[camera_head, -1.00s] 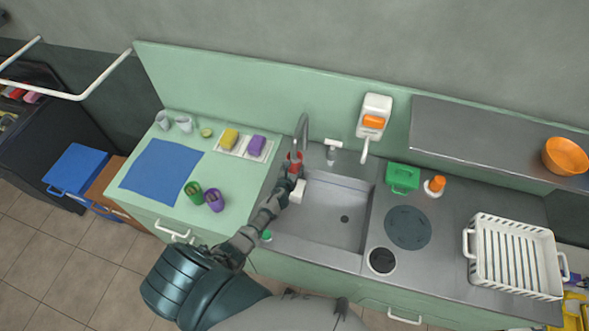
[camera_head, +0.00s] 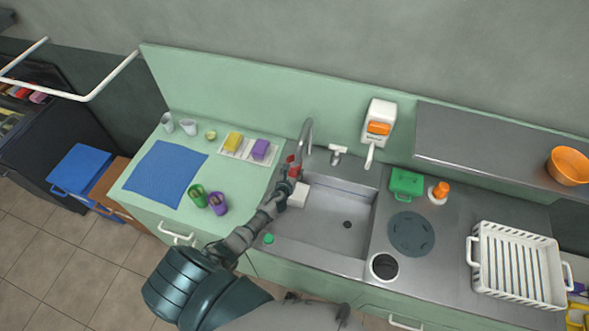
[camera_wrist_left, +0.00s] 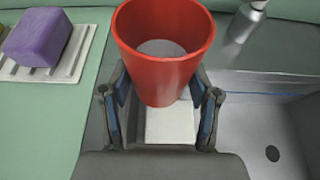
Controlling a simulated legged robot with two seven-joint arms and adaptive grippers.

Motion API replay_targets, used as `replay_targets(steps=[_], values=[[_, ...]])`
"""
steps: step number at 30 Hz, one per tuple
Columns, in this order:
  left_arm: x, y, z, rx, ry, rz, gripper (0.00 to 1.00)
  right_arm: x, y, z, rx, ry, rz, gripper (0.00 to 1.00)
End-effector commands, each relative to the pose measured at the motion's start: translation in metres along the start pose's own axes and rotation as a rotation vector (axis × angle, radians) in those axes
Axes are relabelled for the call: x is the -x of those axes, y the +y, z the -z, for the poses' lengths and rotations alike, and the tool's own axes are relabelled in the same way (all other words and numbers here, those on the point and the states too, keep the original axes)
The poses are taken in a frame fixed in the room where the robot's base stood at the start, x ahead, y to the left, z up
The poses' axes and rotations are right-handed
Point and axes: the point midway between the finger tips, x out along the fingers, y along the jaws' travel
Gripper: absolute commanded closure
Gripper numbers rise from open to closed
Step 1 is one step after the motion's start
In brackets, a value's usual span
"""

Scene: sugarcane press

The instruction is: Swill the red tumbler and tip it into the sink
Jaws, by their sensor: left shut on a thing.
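The red tumbler (camera_head: 293,164) is at the left end of the sink (camera_head: 330,222), close to the tap (camera_head: 307,133). My left gripper (camera_head: 287,184) is shut on it, with a finger on either side in the left wrist view (camera_wrist_left: 161,98). There the tumbler (camera_wrist_left: 160,75) looks upright, mouth open, with a pale grey round area inside. I cannot tell whether that is liquid or the bottom. The tap's spout stands behind and right of the tumbler. My right gripper is in neither view.
A white block (camera_head: 299,196) sits at the sink's left edge, below the gripper. Purple (camera_head: 261,149) and yellow (camera_head: 233,142) sponges lie on a white rack to the left. Green (camera_head: 198,195) and purple (camera_head: 218,203) cups stand on the counter. The sink basin is otherwise clear.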

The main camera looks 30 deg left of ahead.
Motion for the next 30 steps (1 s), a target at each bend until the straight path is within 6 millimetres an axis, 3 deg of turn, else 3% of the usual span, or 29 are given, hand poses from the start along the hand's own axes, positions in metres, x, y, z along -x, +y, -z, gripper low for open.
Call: replay_targets(steps=[6,12,17,24,30], values=[[-0.001,-0.018,0.0,0.001,0.0,0.001,0.86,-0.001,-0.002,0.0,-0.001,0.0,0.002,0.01],[-0.012,-0.019,-0.004,-0.001,-0.002,0.001,0.86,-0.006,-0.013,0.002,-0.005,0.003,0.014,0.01],[-0.019,-0.017,-0.008,-0.001,-0.001,0.0,0.86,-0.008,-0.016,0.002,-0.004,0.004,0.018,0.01],[-0.019,0.001,-0.008,-0.002,-0.001,0.001,0.86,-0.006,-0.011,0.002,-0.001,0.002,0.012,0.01],[-0.008,0.002,-0.004,-0.001,0.001,0.001,0.86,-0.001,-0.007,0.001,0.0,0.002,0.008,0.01]])
